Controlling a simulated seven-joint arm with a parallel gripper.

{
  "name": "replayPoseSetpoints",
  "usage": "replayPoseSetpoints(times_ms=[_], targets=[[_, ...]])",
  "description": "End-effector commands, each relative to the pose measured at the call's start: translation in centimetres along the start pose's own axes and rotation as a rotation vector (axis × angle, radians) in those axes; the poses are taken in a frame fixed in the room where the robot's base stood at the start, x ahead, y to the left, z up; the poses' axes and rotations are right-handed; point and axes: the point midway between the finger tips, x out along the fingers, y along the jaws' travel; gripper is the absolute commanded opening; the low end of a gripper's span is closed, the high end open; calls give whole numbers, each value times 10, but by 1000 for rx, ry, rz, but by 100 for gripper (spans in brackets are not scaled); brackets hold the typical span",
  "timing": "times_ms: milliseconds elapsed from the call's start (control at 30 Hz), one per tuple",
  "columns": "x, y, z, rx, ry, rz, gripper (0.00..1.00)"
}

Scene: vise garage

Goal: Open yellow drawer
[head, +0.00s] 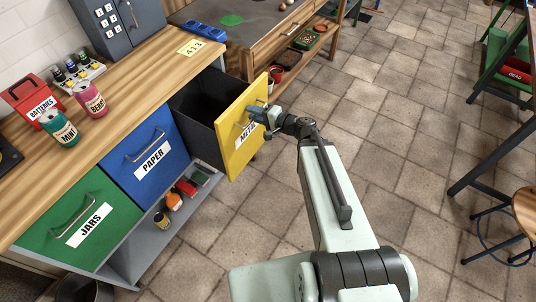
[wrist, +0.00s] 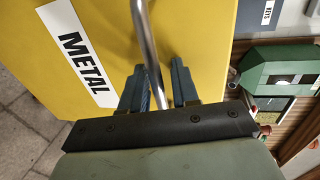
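The yellow drawer (head: 243,128), labelled METAL, stands pulled out from the workbench at the right of the blue drawer. Its dark inside (head: 205,100) shows and looks empty where visible. My gripper (head: 262,113) is at the drawer's front, by its metal handle. In the wrist view the handle bar (wrist: 146,40) runs between the two blue fingers of my gripper (wrist: 158,75). The fingers stand apart, with a gap between the bar and the right finger. The bar is close to the left finger; I cannot tell whether they touch.
Cans and a red batteries box (head: 38,105) stand on the benchtop. Another wooden bench (head: 265,45) stands behind the yellow drawer. Tiled floor (head: 400,110) is clear to the right, up to a stool (head: 522,215).

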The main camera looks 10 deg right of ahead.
Motion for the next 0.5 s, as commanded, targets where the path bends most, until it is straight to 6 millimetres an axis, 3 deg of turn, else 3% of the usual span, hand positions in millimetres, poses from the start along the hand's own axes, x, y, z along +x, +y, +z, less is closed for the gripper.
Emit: replayPoseSetpoints(times_ms=[500], targets=[[79,-16,-1,-1,-2,0,30]])
